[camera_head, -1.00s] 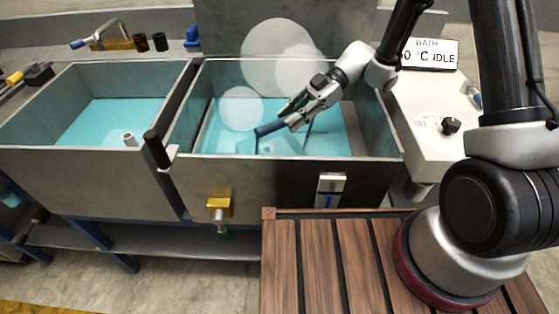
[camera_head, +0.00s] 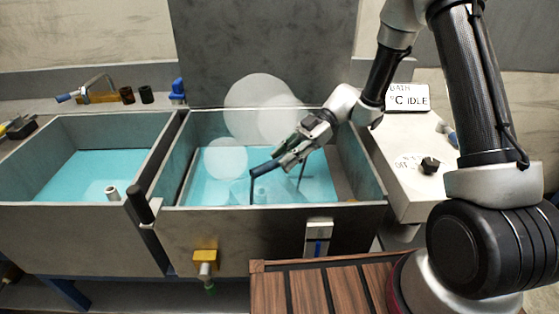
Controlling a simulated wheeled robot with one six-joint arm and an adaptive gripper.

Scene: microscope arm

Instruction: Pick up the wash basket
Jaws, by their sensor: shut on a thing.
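The wash basket (camera_head: 264,191) is in the right-hand tank (camera_head: 270,228) of blue liquid. It looks pale and see-through, with thin dark uprights and a dark blue handle bar (camera_head: 263,169) across the top. My gripper (camera_head: 287,157) reaches down into the tank from the upper right and is shut on the handle bar. The basket hangs below the fingers. Its lower part blends with the blue liquid, so I cannot tell whether it is clear of the liquid or the tank floor.
Tank walls surround the basket. A left-hand tank (camera_head: 70,230) adjoins, with a dark upright post (camera_head: 140,203) between. White vapour puffs (camera_head: 262,105) hang behind. A bath unit with a sign (camera_head: 407,98) and dial (camera_head: 430,165) stands right. A slatted wooden surface (camera_head: 320,290) lies in front.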

